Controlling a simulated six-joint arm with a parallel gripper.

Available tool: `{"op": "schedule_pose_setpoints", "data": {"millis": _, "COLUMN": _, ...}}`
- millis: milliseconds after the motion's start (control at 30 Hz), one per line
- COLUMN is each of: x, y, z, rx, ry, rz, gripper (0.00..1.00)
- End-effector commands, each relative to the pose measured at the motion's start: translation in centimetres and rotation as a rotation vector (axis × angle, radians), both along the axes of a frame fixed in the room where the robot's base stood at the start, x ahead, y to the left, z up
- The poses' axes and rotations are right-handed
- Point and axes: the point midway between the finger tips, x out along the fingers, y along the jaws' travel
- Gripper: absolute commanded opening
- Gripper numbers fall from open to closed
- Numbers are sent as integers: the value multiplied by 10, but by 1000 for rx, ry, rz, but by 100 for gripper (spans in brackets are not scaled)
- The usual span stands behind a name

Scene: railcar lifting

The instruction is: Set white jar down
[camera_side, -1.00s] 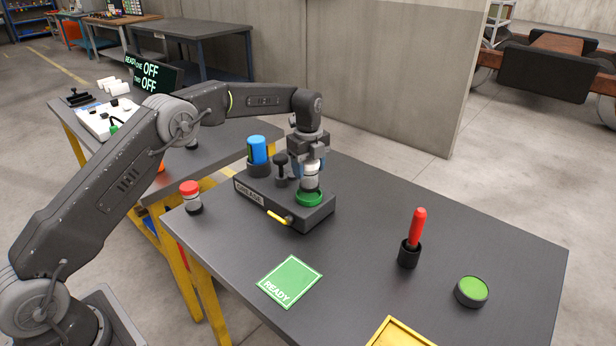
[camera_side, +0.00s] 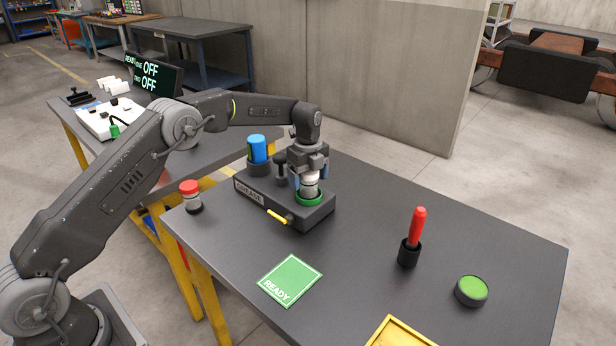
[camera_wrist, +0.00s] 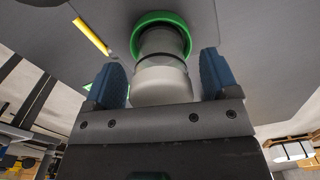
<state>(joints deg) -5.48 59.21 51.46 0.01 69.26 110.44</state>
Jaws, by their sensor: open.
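The white jar (camera_side: 309,184) stands upright in the green ring (camera_side: 300,202) on the dark grease block (camera_side: 316,214). In the wrist view the white jar (camera_wrist: 162,82) lies between my fingers, its far end inside the green ring (camera_wrist: 186,28). My gripper (camera_side: 309,181) points down over the jar with its blue-padded fingers on either side. In the wrist view my gripper (camera_wrist: 162,80) is open, with a gap beside the jar at each finger. The jar's lower part is partly hidden by the ring.
A yellow handle (camera_side: 278,217) sticks out of the block's front. A blue-topped container (camera_side: 257,150) and a black knob (camera_side: 281,163) stand on the block's left.

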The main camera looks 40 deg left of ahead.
Motion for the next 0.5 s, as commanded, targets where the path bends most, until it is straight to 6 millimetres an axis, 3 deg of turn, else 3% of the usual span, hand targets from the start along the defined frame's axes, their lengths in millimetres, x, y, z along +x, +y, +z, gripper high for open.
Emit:
{"op": "schedule_pose_setpoints", "data": {"millis": 233, "x": 1, "y": 0, "z": 12, "rx": 1, "ry": -4, "rz": 0, "gripper": 81}}
{"op": "schedule_pose_setpoints", "data": {"millis": 500, "x": 1, "y": 0, "z": 65, "rx": 0, "ry": -6, "rz": 0, "gripper": 81}}
